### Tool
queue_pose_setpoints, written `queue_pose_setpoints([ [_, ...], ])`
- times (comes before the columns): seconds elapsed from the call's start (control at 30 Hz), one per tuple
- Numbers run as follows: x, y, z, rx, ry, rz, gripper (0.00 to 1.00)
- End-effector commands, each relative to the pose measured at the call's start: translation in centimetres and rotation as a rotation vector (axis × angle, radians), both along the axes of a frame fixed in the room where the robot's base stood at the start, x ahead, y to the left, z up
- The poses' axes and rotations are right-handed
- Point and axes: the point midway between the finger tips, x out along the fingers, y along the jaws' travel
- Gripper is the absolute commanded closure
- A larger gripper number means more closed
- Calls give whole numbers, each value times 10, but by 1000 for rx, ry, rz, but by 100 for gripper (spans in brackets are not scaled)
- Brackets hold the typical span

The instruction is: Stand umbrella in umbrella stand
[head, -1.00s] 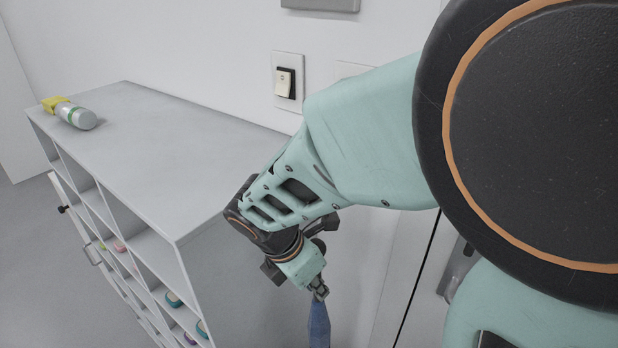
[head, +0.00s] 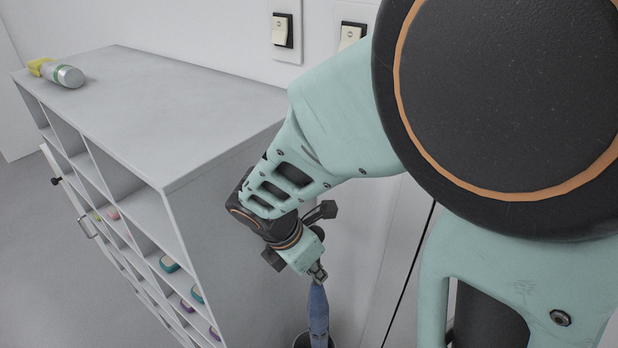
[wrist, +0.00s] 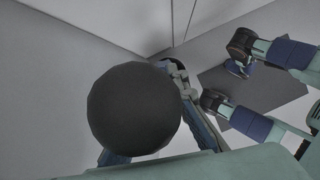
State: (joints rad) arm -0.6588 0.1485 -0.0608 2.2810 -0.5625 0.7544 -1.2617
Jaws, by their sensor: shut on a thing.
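The blue folded umbrella (head: 318,312) hangs roughly upright below my gripper (head: 318,274) in the head view. My gripper is shut on its top end. A dark round rim, apparently the umbrella stand (head: 299,341), shows at the bottom edge of the head view, around the umbrella's lower visible part. The umbrella's tip is out of frame, so I cannot tell whether it is inside the stand or above it. In the wrist view a large dark round knob (wrist: 134,108), apparently the umbrella's handle end, fills the middle and hides much of what lies below.
A grey cubby shelf (head: 160,105) stands left of my arm, close to it, with a bottle (head: 66,76) on top and several small coloured items in its compartments. A white wall with switches (head: 284,30) is behind. Open floor (head: 50,240) lies left of the shelf.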

Motion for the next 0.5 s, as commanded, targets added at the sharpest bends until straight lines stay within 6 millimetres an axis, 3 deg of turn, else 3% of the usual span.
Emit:
queue_pose_setpoints([
  [0.5,0,0,-45,1,-1,0,100],
])
